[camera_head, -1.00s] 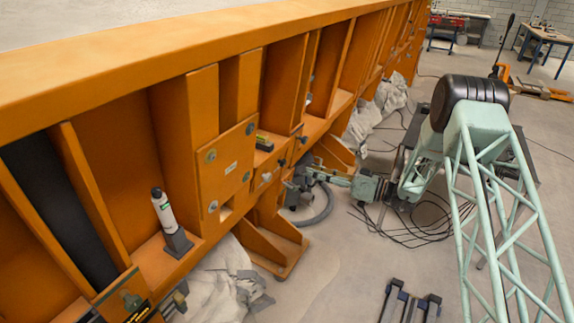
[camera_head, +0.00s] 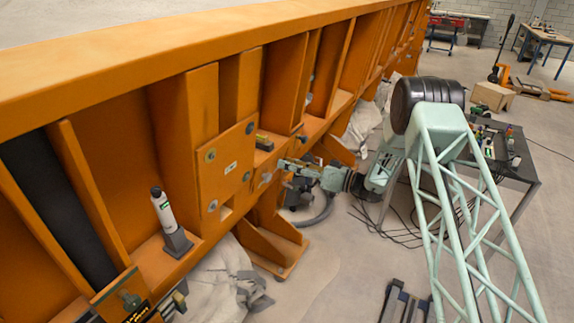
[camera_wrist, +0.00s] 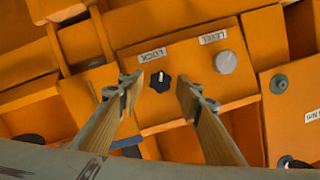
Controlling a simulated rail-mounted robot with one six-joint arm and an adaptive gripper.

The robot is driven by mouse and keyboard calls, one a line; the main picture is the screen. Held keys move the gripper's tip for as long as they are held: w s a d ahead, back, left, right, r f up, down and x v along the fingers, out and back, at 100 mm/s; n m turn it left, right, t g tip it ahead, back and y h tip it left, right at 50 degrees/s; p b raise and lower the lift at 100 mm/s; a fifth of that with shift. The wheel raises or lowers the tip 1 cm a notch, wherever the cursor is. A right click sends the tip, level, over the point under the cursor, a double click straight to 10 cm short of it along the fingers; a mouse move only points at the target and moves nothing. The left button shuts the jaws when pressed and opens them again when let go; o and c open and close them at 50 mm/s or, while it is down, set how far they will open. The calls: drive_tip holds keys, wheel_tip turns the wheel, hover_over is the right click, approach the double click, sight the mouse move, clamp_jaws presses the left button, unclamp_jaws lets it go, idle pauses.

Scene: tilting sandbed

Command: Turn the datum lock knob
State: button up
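The datum lock knob (camera_wrist: 160,82) is a small black lobed knob with a white pointer line, next to a LOCK label (camera_wrist: 152,55) on an orange panel. In the wrist view it shows between the two fingertips of my gripper (camera_wrist: 158,91). The fingers are open, one to each side of the knob, with a gap on both sides and no visible grasp. In the head view my gripper (camera_head: 289,168) is at the orange frame's panel and hides the black knob. How far the fingertips are from the panel is hard to tell.
A grey knob (camera_wrist: 226,62) with a LEVEL label (camera_wrist: 213,37) sits close to the right of the lock knob. A green bolt (camera_wrist: 279,84) is further right. In the head view a white tube (camera_head: 163,210) stands in a holder and a small level (camera_head: 264,144) lies on the ledge.

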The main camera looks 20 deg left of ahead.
drive_tip(key=shift+a, duration=0.3)
drive_tip(key=c, duration=0.8)
drive_tip(key=shift+o, duration=0.2)
